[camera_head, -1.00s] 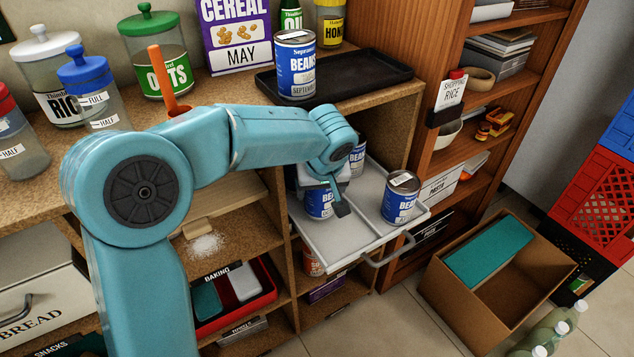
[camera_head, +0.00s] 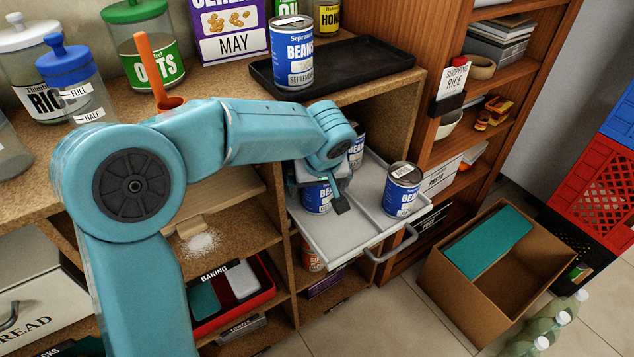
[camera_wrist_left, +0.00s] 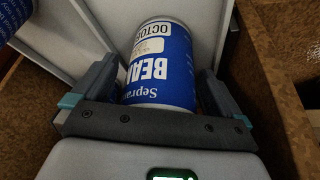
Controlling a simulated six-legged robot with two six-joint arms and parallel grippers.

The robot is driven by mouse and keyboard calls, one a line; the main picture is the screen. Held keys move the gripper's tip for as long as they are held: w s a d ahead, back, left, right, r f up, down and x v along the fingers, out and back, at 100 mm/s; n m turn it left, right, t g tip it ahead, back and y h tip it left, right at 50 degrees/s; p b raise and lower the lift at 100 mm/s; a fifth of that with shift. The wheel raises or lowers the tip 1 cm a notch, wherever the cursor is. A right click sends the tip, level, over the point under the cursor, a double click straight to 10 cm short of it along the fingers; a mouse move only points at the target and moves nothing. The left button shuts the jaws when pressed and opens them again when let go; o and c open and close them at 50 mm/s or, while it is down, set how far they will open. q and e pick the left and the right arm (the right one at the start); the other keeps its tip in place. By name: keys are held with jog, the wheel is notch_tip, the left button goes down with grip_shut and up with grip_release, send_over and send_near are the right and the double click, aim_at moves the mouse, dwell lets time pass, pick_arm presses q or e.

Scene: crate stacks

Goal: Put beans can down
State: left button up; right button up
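A blue and white beans can (camera_head: 316,198) stands on the left part of the pale pull-out tray (camera_head: 345,240). My left gripper (camera_head: 330,190) is around it, with one dark finger on its right side. In the left wrist view the can (camera_wrist_left: 160,68) lies between the two fingers of the left gripper (camera_wrist_left: 160,85). Another beans can (camera_head: 403,190) stands at the tray's right, and one (camera_head: 356,148) is behind, partly hidden by my wrist. My right gripper is not in view.
Another beans can (camera_head: 291,55) stands on a black tray (camera_head: 355,65) on the counter above. A wooden shelf (camera_head: 455,60) borders the pull-out tray on the right. A cardboard box (camera_head: 470,305) stands on the floor. The tray's front middle is clear.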

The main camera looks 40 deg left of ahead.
pick_arm(q)
jog(key=shift+r+p, duration=0.35)
jog(key=p+v, duration=0.2)
jog(key=v, duration=0.5)
jog(key=shift+d, duration=0.15)
